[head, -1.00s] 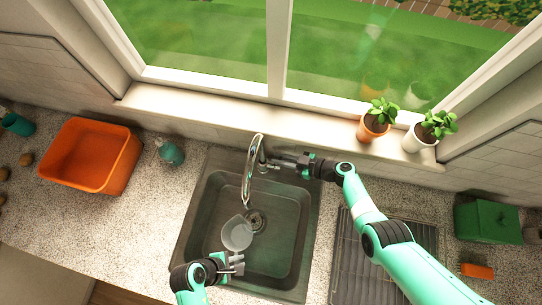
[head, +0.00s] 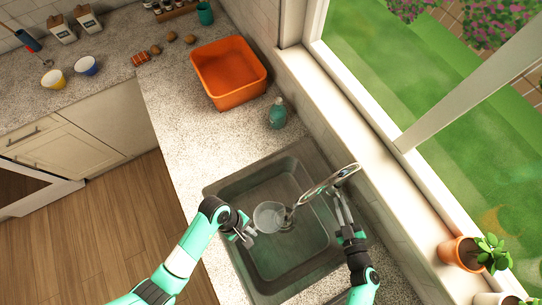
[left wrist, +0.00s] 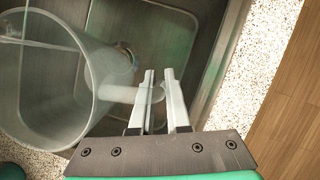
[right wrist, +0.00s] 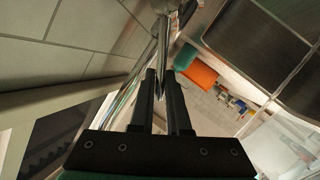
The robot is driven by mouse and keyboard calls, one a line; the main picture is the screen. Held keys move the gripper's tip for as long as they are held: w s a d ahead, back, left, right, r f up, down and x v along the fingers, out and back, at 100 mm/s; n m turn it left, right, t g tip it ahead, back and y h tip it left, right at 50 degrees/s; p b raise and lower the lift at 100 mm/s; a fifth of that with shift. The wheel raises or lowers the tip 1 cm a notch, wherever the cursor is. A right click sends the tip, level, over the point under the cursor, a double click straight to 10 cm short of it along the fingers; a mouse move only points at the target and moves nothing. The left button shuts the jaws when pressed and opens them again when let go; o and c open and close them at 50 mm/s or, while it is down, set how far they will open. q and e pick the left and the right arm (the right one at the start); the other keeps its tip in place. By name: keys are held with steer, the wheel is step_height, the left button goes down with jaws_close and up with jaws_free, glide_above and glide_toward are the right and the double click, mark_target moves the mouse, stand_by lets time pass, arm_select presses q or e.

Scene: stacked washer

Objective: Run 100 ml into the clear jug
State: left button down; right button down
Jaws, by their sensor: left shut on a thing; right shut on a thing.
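The clear jug (head: 269,216) is over the sink basin (head: 262,178), close to the drain. In the left wrist view the jug (left wrist: 45,85) fills the left side, with its handle (left wrist: 150,97) between my fingers. My left gripper (head: 246,237) is shut on that handle; its fingertips also show in the left wrist view (left wrist: 158,78). The chrome tap (head: 328,182) arches over the basin beside the jug. My right gripper (head: 341,203) is at the tap's base, shut on what looks like its lever (right wrist: 163,45). Any water, and the jug's fill level, cannot be made out.
An orange tub (head: 229,75) and a teal soap bottle (head: 278,113) stand on the counter beyond the sink. Potted plants (head: 462,252) are on the windowsill at right. Small bowls (head: 86,66) sit on the far left counter.

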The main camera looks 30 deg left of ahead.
stand_by(0.4)
steer(key=c, duration=0.9)
jaws_free()
steer(key=shift+s, duration=0.15)
steer(key=v, duration=1.1)
steer(key=shift+s+d, duration=0.2)
steer(key=shift+s, duration=0.15)
